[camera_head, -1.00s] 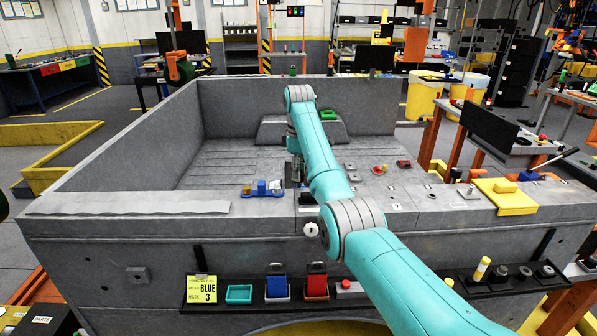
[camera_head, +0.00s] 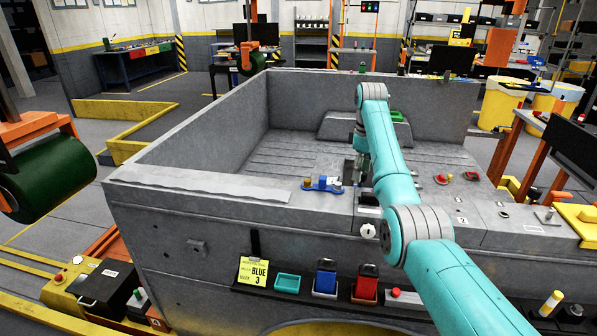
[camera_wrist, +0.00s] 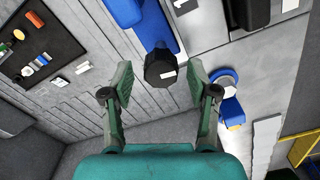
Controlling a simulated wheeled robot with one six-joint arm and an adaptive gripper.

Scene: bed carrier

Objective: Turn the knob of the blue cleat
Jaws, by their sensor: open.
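In the wrist view a dark, faceted knob (camera_wrist: 160,69) with a white mark sits at the end of a blue bar (camera_wrist: 143,22), which I take for the cleat. My gripper (camera_wrist: 159,78) is open, with its fingertips on either side of the knob and a visible gap to each. How high the fingertips are relative to the knob I cannot tell. In the head view my gripper (camera_head: 358,168) is over the grey bed's near right part, and the arm hides what lies beneath it.
A second blue fitting (camera_wrist: 231,108) with a pale ring lies right of the fingers; the head view shows a blue fitting (camera_head: 322,185) left of my gripper. A dark panel of small parts (camera_wrist: 40,50) is at upper left.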

